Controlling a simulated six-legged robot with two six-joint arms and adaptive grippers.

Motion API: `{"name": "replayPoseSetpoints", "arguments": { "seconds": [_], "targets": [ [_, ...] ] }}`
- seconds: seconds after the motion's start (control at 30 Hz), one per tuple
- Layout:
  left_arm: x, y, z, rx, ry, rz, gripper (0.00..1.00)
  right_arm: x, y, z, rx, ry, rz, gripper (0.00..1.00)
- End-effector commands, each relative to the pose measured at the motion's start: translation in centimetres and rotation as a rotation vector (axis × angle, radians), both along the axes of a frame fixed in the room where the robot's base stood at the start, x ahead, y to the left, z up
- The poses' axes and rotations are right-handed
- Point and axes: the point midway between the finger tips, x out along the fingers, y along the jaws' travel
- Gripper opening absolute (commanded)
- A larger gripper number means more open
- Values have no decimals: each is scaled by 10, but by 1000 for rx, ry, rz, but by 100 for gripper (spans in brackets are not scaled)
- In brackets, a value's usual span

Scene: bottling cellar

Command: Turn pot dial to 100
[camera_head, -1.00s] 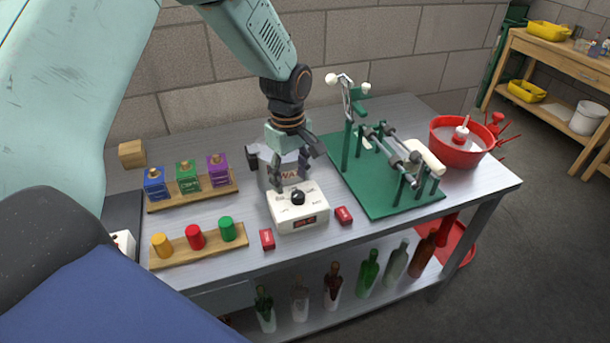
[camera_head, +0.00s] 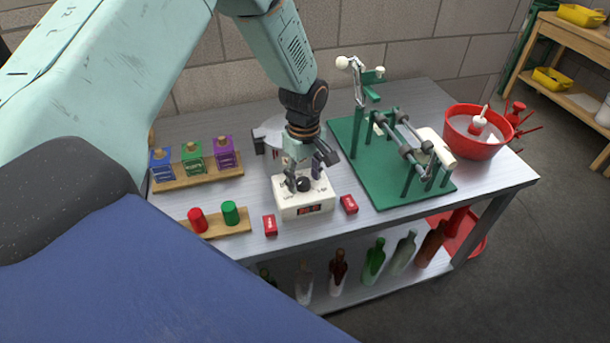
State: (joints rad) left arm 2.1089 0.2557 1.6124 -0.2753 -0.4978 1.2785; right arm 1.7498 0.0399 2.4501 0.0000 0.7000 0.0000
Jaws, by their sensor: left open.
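The pot's control box (camera_head: 306,201) is a white box with a black dial (camera_head: 303,184) on top and a small dark display with red marks on its front. It stands near the front edge of the steel table. The wax pot (camera_head: 268,141), a grey metal vessel, stands behind it, partly hidden by my arm. My left gripper (camera_head: 304,182) points down over the box with its fingers apart, around or just above the dial. I cannot tell whether the fingers touch it. The dial's setting is too small to read. My right gripper is not in view.
Right are a green stand (camera_head: 386,182) and a red basin (camera_head: 476,140). Bottles stand on the lower shelf.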

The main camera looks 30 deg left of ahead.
Motion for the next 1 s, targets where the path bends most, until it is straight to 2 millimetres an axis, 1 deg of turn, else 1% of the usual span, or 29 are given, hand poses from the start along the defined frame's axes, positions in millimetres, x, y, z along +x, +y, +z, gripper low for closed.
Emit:
{"name": "replayPoseSetpoints", "arguments": {
  "seconds": [0.27,0.3,0.9,0.93,1.0],
  "targets": [
    [2,0,-3,0,0,1,55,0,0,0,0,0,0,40],
    [3,0,-3,0,0,1,54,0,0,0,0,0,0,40],
    [4,0,-2,1,-1,1,3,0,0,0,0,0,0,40],
    [4,0,-2,1,-1,1,1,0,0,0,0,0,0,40],
    [4,1,-2,1,-1,0,1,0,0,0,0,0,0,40]
  ]
}}
